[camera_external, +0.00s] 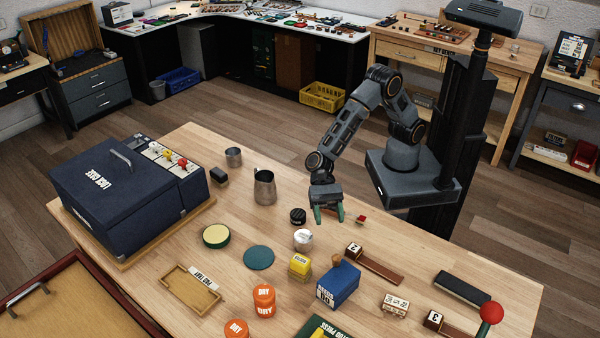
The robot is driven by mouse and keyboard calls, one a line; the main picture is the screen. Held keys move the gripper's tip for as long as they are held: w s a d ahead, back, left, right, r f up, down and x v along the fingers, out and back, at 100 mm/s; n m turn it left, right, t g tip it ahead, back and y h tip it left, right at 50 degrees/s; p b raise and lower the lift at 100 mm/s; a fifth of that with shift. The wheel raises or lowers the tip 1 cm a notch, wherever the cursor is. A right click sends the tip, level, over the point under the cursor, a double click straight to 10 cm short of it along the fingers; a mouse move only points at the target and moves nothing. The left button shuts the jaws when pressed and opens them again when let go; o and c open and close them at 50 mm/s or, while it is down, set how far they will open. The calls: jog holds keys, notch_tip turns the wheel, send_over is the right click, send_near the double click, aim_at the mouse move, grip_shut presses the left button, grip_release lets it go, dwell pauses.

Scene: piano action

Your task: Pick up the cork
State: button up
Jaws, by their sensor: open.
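My gripper (329,213) points down above the far part of the wooden table (400,250). I cannot clearly make out the cork. A small brown piece (337,260) at the far edge of the blue box (338,287) may be it, but it is too small to be sure. It lies nearer the camera than my gripper, apart from the fingers. A small red item (361,219) lies just right of the fingers.
A black round item (298,215) and a jar with a white top (303,240) stand close left of my gripper. A yellow block (300,265), a metal pitcher (265,188) and orange tins (264,300) stand around.

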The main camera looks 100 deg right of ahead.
aim_at(336, 255)
jog(key=shift+p+x, duration=0.75)
jog(key=shift+x, duration=4.9)
jog(key=shift+w+r, duration=0.1)
jog(key=shift+r, duration=0.1)
grip_shut()
